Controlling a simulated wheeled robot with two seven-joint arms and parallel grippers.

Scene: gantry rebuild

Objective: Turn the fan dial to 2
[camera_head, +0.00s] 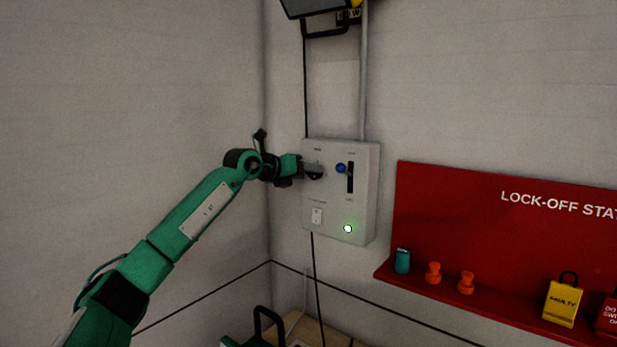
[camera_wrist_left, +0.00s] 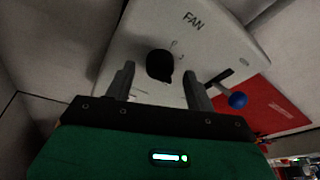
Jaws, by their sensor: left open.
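The fan dial is a black round knob (camera_wrist_left: 160,65) on a light grey control box (camera_head: 340,215) mounted on the wall near the corner. In the left wrist view the word FAN stands above it, with small marks beside it that are too blurred to read surely. My left gripper (camera_wrist_left: 160,82) is open, one finger on each side of the dial in that view, with visible gaps between fingers and knob. In the head view the left gripper (camera_head: 306,170) is at the box's left side and partly covers the dial. My right gripper is not in view.
A blue-knobbed lever (camera_head: 341,168) in a black slot sits right of the dial. Below are a small switch (camera_head: 316,216) and a lit green lamp (camera_head: 348,229). A red lock-off board (camera_head: 450,210) with tags and padlocks is on the right wall. Cables run above and below the box.

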